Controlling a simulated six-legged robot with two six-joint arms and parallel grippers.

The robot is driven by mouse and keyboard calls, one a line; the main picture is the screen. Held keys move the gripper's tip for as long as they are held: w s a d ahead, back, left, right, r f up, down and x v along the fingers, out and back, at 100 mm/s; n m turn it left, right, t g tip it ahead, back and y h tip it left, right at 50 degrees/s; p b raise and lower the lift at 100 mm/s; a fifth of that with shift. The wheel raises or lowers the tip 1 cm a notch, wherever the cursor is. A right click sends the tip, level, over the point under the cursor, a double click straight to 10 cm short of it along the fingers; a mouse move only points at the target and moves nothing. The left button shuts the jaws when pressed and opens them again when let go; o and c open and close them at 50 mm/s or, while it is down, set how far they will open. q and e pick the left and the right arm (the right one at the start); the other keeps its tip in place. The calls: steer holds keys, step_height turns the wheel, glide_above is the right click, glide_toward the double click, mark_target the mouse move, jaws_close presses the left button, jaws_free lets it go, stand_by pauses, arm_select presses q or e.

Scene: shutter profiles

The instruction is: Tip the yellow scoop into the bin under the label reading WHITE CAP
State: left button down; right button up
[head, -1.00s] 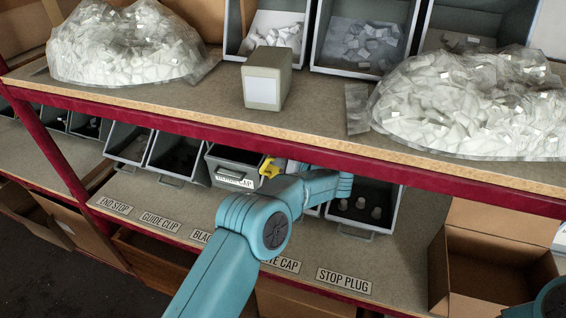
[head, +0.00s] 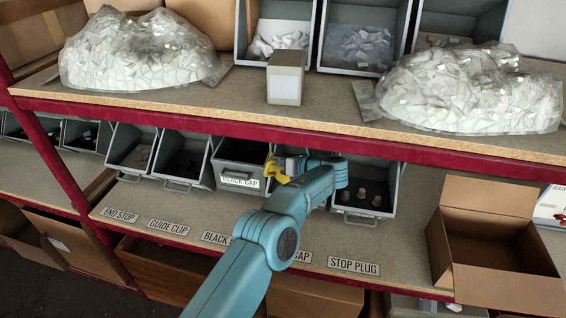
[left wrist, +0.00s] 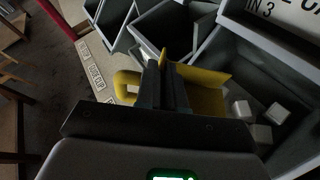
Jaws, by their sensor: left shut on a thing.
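The yellow scoop (head: 276,173) shows in the head view in front of the right side of the bin labelled BLACK CAP (head: 238,180). My left gripper (head: 291,165) is shut on it. In the left wrist view the scoop (left wrist: 208,98) lies between and beside the gripper's fingers (left wrist: 168,85), close to a grey bin (left wrist: 282,150) holding several white pieces (left wrist: 258,134). A shelf label ending in CAP (head: 301,256) is partly covered by my left arm. The bin behind that arm is mostly hidden. I cannot tell whether the scoop holds anything. My right gripper is out of view.
The red upper shelf edge (head: 440,164) runs just above the bins and my forearm. The stop plug bin (head: 366,205) stands to the right. A small beige box (head: 285,78) and bags of white pieces (head: 145,50) sit above. An open carton (head: 490,250) stands at right.

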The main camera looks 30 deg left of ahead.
arm_select(q)
steer(key=shift+w+d+f, duration=0.1)
steer(key=shift+w+d, duration=0.05)
steer(key=shift+d, duration=0.2)
steer(key=shift+s+a, duration=0.2)
steer(key=shift+s, duration=0.1)
steer(key=s, duration=0.3)
steer(key=shift+s+d+f+n, duration=0.1)
steer(key=shift+s+d+n, duration=0.2)
steer(key=shift+d+n, duration=0.1)
steer(key=shift+s+f, duration=0.1)
steer(key=shift+s, duration=0.25)
steer(key=shift+s+d+f+n+t+h+b, duration=1.1)
steer(key=shift+s+b, duration=1.95)
steer(key=shift+s, duration=4.8)
steer(key=s+d+f+m+t, duration=0.1)
steer(key=s+d+f, duration=0.3)
steer(key=d+f, duration=0.5)
steer(key=shift+s+d+m+t+h, duration=0.35)
steer(key=shift+d+t, duration=0.25)
steer(key=shift+d, duration=0.35)
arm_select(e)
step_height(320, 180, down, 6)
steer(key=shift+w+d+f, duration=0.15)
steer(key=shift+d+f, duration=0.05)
